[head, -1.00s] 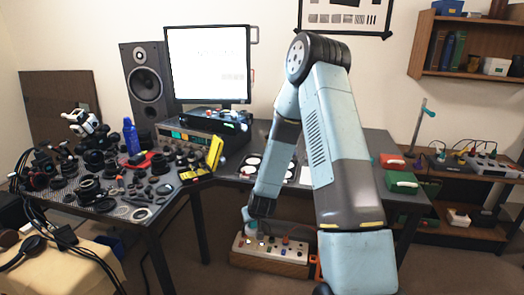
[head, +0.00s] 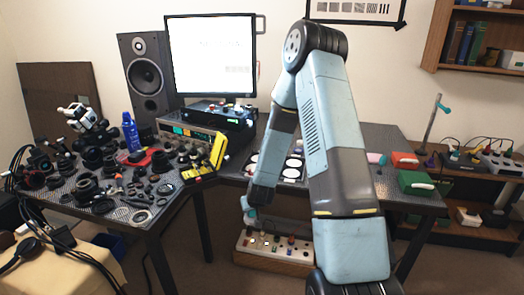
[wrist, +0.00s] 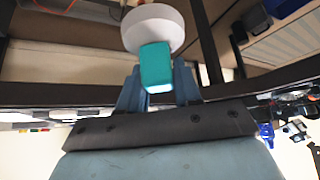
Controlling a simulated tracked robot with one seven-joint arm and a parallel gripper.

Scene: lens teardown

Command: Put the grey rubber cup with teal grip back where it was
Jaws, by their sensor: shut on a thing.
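The grey rubber cup shows in the wrist view as a pale round cup (wrist: 152,27) with a teal block grip (wrist: 156,66). My gripper (wrist: 158,84) is shut on the teal grip, with a blue finger on each side of it. The cup is at the far side of the fingers, clear of other things as far as I can see. In the head view my gripper (head: 248,208) hangs low in front of the desk, above the power-strip-like box on the floor. The cup is too small there to make out well.
The left bench (head: 115,215) is crowded with lens parts, a blue bottle (head: 131,135) and a yellow multimeter (head: 217,150). White discs (head: 293,168) lie on a dark mat on the desk. Red (head: 404,160) and green (head: 415,183) boxes stand at right. A long box with coloured knobs (head: 275,254) is low.

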